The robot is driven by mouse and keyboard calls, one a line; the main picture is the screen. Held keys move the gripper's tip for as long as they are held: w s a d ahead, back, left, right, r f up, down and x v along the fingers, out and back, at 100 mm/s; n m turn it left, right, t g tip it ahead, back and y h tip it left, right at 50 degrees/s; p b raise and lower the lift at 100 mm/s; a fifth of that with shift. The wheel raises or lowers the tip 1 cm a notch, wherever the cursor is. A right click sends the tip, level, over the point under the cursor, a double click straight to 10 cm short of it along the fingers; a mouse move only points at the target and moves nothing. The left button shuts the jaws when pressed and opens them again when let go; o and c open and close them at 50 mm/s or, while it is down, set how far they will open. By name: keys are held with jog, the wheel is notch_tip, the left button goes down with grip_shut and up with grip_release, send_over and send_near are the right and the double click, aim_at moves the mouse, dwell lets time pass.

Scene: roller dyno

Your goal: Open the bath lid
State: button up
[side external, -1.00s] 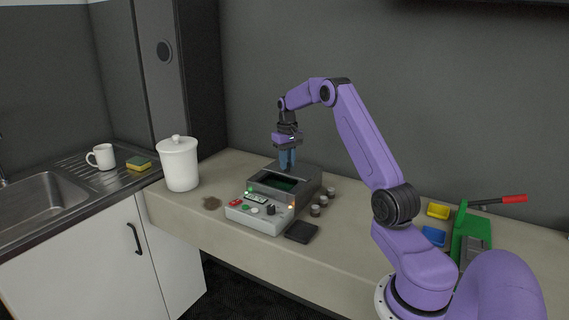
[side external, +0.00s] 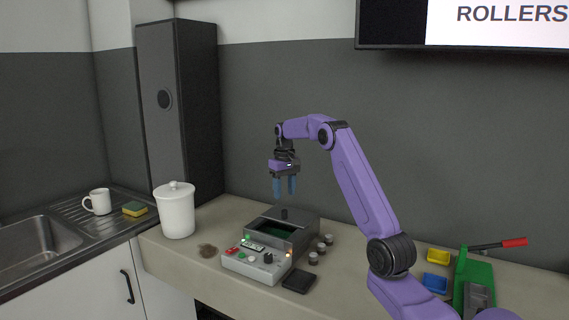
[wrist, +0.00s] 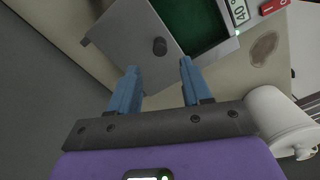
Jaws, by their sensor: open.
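The bath (side external: 248,262) is a grey box with a control panel on its front, standing on the counter. Its lid (side external: 296,222) is a flat grey plate with a dark knob (side external: 284,213). The lid lies toward the back, and the front of the opening shows a dark green inside (side external: 268,236). In the wrist view the lid (wrist: 130,40) lies beside the green inside (wrist: 190,18), its knob (wrist: 160,46) ahead of the fingers. My gripper (side external: 284,192) is open and empty, above the knob and apart from it.
A white lidded canister (side external: 176,213) stands left of the bath, near a brown stain (side external: 208,250). Small dark-grey cylinders (side external: 320,249) and a black square pad (side external: 299,281) are at its right. A green device (side external: 472,280) with a red-handled lever and yellow and blue trays stand farther right.

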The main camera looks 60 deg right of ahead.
notch_tip(320, 180, up, 10)
jog(key=shift+r, duration=0.25)
dwell(0.3)
dwell(0.4)
